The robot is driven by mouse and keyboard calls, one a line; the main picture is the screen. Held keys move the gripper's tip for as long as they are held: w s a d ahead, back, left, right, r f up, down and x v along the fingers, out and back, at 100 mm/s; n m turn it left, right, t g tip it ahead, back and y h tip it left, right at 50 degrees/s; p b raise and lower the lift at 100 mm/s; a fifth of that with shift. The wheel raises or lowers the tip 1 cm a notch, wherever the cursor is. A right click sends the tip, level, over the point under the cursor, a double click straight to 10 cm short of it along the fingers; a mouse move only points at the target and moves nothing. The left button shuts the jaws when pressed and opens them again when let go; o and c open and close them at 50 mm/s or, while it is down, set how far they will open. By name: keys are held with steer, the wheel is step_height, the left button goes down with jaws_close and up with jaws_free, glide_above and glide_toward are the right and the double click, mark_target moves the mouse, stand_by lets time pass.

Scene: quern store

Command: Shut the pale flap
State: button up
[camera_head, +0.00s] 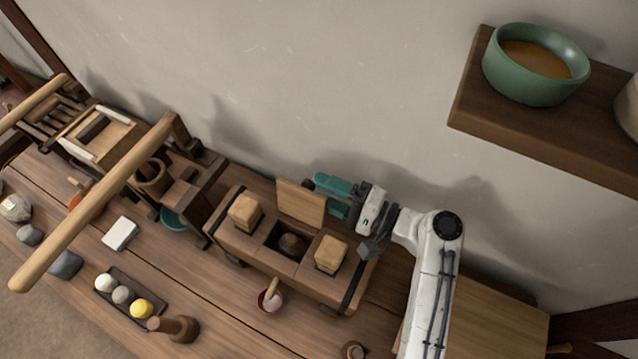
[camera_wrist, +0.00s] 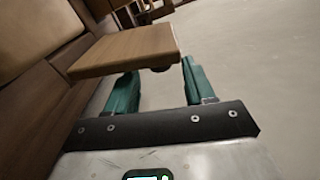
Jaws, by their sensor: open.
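The pale flap (camera_head: 301,201) is a light wooden board standing upright, open, at the back of a dark wooden box (camera_head: 252,249). The opening in front of it shows a dark round thing (camera_head: 291,244) inside. My gripper (camera_head: 326,194) is open, with teal fingers close to the flap's right edge. In the wrist view the flap (camera_wrist: 128,48) reaches across ahead of my gripper (camera_wrist: 160,72), its end lying ahead of the gap between the fingers. I cannot tell whether a finger touches it. Nothing shows held.
Two pale blocks (camera_head: 245,211) (camera_head: 331,254) stand on the box either side of the opening. A red-rimmed cup (camera_head: 270,300) stands in front. A shelf (camera_head: 545,142) with a green bowl (camera_head: 535,64) juts out at upper right. The wall is close behind.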

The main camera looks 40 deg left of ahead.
steer(key=shift+x, duration=0.8)
jaws_close()
